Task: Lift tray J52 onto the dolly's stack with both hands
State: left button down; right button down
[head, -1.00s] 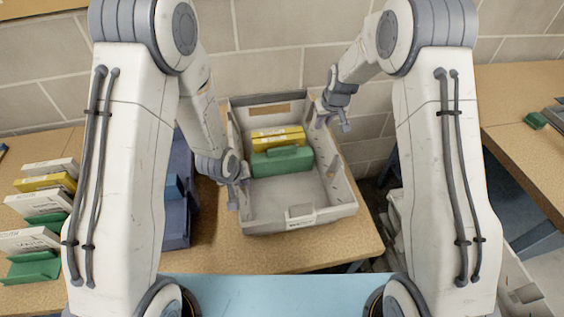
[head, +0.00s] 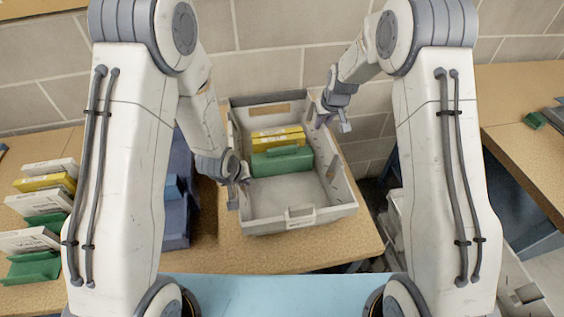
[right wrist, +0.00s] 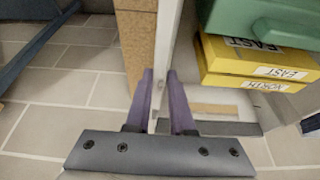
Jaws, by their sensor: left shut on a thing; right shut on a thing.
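A light grey tray (head: 285,222) sits on the wooden table, with yellow boxes (head: 278,137) and a green box (head: 282,161) in its far half. A label is on its near wall, too small to read. My left gripper (head: 238,190) is shut on the tray's left wall. My right gripper (head: 326,117) is shut on the right wall near the far corner. In the right wrist view, the purple fingers (right wrist: 160,100) stand on either side of the tray's wall (right wrist: 167,60). Pale grey trays (head: 392,212), perhaps the dolly's stack, show low at the right, partly hidden by my right arm.
A blue bin (head: 177,215) stands close left of the tray. Several white, yellow and green boxes (head: 45,183) lie at the far left. A block wall (head: 275,50) is behind the table (head: 250,258). Another wooden table (head: 525,100) is at the right, with a floor gap between.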

pick_arm(q)
jog(key=shift+w+r, duration=0.1)
pick_arm(e)
jog(key=shift+r, duration=0.1)
dwell(0.5)
jog(key=shift+r, duration=0.1)
